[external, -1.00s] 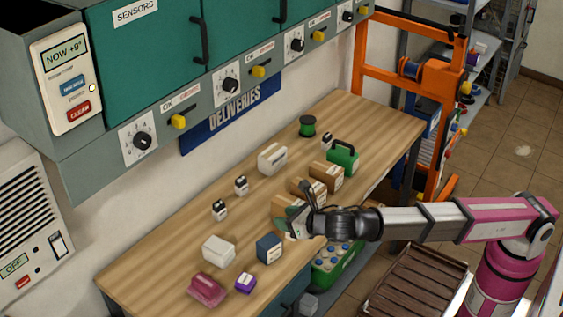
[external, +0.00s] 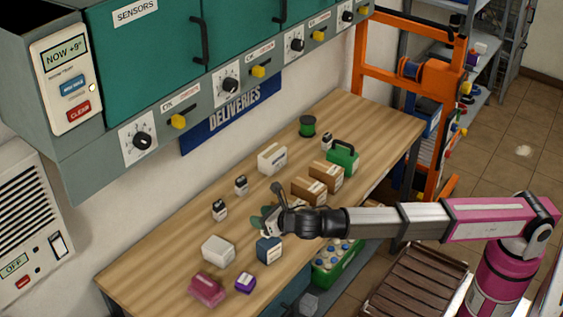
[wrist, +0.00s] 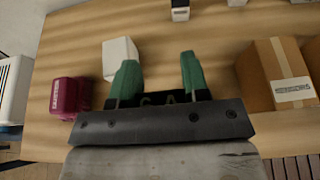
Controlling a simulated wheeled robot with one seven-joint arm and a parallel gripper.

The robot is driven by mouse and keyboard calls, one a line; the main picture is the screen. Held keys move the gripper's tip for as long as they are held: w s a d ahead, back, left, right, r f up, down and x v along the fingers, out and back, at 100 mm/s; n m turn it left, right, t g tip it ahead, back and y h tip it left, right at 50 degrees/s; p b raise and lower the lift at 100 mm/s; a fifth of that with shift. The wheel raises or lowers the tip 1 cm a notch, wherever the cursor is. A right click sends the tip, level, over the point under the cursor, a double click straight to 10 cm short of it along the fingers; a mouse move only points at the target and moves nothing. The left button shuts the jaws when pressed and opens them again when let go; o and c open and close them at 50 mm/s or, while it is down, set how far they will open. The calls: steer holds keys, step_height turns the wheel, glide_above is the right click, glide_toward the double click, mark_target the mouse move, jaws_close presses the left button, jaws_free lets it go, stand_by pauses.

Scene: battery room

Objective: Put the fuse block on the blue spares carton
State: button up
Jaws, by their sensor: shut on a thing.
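The blue spares carton (external: 268,250) stands on the bench near its front edge, left of the cardboard boxes. My gripper (external: 266,221) is just behind and above this carton in the external view. In the wrist view its two green fingers (wrist: 158,78) stand apart, with a dark piece bearing pale marks (wrist: 158,98) low between them. I take this piece for the fuse block, held in the jaws. Most of it is hidden by the gripper body. The blue carton is not visible in the wrist view.
A white box (external: 218,250), a pink case (external: 207,289) and a purple box (external: 245,282) stand left of the blue carton. Cardboard boxes (external: 309,191) stand to the right. A green crate of bottles (external: 337,257) is below the bench edge. Bare wood lies behind the gripper.

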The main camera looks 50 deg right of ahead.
steer(key=shift+f, duration=1.45)
steer(key=shift+f, duration=0.15)
steer(key=o, duration=1)
steer(key=shift+c, duration=0.2)
steer(key=shift+s+r, duration=0.25)
steer(key=v, duration=1.1)
steer(key=shift+s+r, duration=0.2)
steer(key=shift+s, duration=0.05)
